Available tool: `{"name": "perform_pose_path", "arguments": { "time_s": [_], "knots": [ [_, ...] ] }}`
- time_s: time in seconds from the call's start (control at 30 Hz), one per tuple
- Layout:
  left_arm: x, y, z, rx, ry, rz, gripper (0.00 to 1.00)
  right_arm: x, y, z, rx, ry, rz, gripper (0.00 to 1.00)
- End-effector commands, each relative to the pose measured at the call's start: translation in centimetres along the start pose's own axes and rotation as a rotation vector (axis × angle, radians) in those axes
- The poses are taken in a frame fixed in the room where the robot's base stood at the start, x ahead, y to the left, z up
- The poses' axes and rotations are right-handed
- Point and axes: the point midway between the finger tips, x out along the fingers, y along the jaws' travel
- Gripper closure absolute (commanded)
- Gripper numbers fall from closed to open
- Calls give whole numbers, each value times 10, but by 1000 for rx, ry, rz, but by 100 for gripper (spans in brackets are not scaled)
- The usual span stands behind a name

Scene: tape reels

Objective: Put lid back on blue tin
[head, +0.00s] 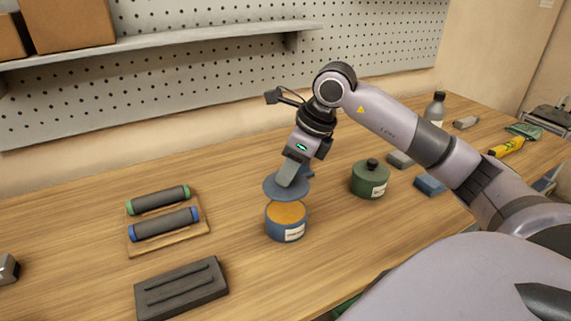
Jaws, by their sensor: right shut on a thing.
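The blue tin (286,230) stands upright and uncovered on the wooden table, with an orange-brown surface showing inside and a white label on its front. My right gripper (292,176) is shut on the blue lid (271,188) and holds it above the tin's opening, apart from the rim. The gripper hides the middle of the lid, where the fingers grip. A dark green tin (369,182) with its lid and black knob in place stands to the right. My left gripper is not in view.
Left of the tin are a wooden board (146,248) with two dark rollers and a dark slotted block (182,289). Table behind the rollers is clear.

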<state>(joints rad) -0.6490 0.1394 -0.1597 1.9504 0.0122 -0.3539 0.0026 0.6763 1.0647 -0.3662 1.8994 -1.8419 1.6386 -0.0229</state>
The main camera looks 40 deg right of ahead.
Motion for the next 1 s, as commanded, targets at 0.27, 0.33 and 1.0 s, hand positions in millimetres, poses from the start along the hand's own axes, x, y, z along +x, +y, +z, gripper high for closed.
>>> {"name": "perform_pose_path", "arguments": {
  "time_s": [0.27, 0.33, 1.0],
  "knots": [
    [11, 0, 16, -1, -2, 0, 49, 22, 1, -8, -2, -1, 1, 100],
    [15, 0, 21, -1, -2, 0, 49, 28, 1, -11, -2, -1, 2, 100],
    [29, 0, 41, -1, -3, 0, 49, 56, 1, -23, -2, -1, 1, 100]
  ]
}}
